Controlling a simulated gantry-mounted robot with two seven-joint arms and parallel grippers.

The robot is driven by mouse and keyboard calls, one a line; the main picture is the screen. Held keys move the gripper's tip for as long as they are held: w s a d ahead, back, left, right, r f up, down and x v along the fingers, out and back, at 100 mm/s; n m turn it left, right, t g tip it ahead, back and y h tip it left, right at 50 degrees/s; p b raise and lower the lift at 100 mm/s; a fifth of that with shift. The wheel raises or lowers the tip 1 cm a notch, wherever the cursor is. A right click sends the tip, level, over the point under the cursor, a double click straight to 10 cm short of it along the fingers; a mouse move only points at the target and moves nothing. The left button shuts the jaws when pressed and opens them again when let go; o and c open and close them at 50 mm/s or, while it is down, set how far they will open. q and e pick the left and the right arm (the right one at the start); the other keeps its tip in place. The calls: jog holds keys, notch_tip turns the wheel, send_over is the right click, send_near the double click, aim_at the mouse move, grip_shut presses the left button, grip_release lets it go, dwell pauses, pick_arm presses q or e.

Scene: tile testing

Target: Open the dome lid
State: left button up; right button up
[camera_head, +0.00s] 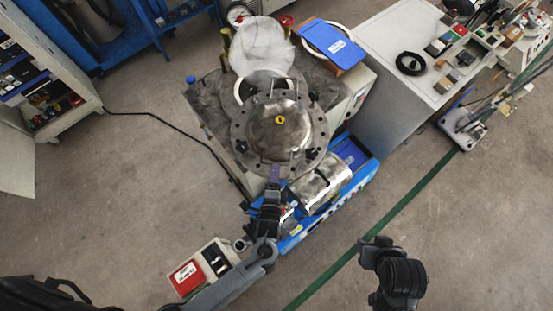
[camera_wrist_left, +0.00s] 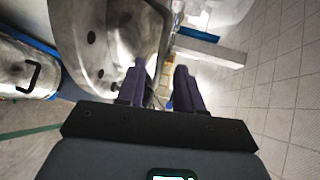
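The metal dome lid (camera_head: 285,118) has a wide bolted flange and a yellow-ringed centre. It sits on the test machine in the head view, dome facing up, and looks closed. A bar handle (camera_head: 282,84) shows at its far side. In the left wrist view the lid's flange (camera_wrist_left: 85,45) fills the upper left. My left gripper (camera_head: 274,175) is at the flange's near edge. In the left wrist view its fingers (camera_wrist_left: 158,78) are apart, with the rim close to the left finger; contact is unclear. My right gripper (camera_head: 376,243) is low at right, away from the lid, its fingers unclear.
A metal cylinder (camera_head: 322,183) lies on a blue frame right of my left gripper. A control box with a red label (camera_head: 187,278) stands on the floor. A grey bench (camera_head: 390,95) is at right, a blue box (camera_head: 330,38) behind the lid. Floor at left is clear apart from a cable.

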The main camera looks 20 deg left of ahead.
pick_arm(q)
jog(key=v, duration=0.4)
jog(key=shift+s+r, duration=0.1)
jog(key=shift+s, duration=0.1)
